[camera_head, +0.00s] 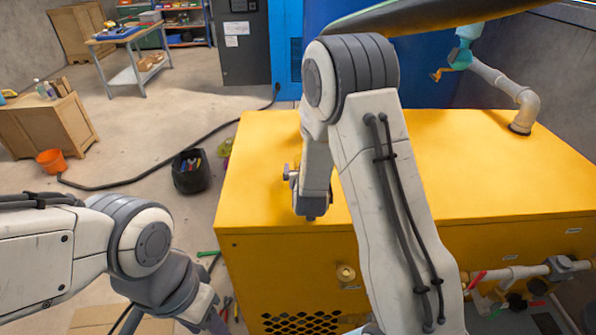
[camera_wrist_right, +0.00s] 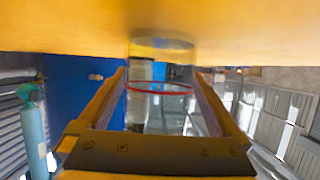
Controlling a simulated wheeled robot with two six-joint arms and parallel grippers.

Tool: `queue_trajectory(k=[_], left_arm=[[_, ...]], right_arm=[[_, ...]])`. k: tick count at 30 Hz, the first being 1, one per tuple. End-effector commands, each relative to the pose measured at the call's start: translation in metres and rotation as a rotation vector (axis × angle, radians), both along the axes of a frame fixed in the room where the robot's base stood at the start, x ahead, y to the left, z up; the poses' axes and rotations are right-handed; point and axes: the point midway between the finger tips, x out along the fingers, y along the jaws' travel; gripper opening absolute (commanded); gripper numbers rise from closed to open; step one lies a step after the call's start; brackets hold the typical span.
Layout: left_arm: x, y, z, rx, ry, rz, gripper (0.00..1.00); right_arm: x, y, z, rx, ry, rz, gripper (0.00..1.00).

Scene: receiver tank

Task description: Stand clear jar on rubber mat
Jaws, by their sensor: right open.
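A clear jar (camera_wrist_right: 160,46) with a red ring around it shows in the right wrist view, with its end against the yellow surface, which fills the top of that view. My right gripper (camera_wrist_right: 160,72) is open, with one finger on each side of the jar; I cannot tell whether either finger touches it. In the head view my right arm hides the jar and that gripper's fingers. My left arm is at the lower left of the head view, and its fingers do not show. I cannot make out a rubber mat in either view.
The yellow cabinet top (camera_head: 462,165) is broad and mostly bare. A pipe (camera_head: 525,110) rises at its far right, and pipes with a red-handled valve (camera_head: 478,280) run along its front right. A black bucket (camera_head: 190,172) and dark hose lie on the floor at left.

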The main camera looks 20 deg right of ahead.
Motion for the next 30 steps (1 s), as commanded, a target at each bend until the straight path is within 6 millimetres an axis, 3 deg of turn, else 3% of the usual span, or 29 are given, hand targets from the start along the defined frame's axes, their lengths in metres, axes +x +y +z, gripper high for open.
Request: queue_trajectory(k=[8, 11, 15, 16, 24, 30], left_arm=[[0.0, 0.0, -0.002, 0.0, 0.0, 0.0, 0.5], [0.0, 0.0, -0.002, 0.0, 0.0, 0.0, 0.5], [0.0, 0.0, -0.002, 0.0, 0.0, 0.0, 0.5], [0.0, 0.0, -0.002, 0.0, 0.0, 0.0, 0.5], [0.0, 0.0, -0.003, 0.0, 0.0, 0.0, 0.5], [0.0, 0.0, -0.008, 0.0, 0.0, 0.0, 0.5]], right_arm=[[0.006, 0.007, -0.004, 0.001, 0.0, 0.012, 1.0], [0.006, 0.01, -0.004, 0.0, 0.0, 0.015, 0.66], [0.007, 0.011, -0.003, 0.0, 0.0, 0.016, 0.12], [0.007, 0.011, -0.003, 0.0, 0.0, 0.016, 0.08], [0.007, 0.009, -0.001, 0.0, -0.002, 0.014, 0.08], [0.007, 0.009, 0.014, 0.0, -0.006, 0.013, 0.08]])
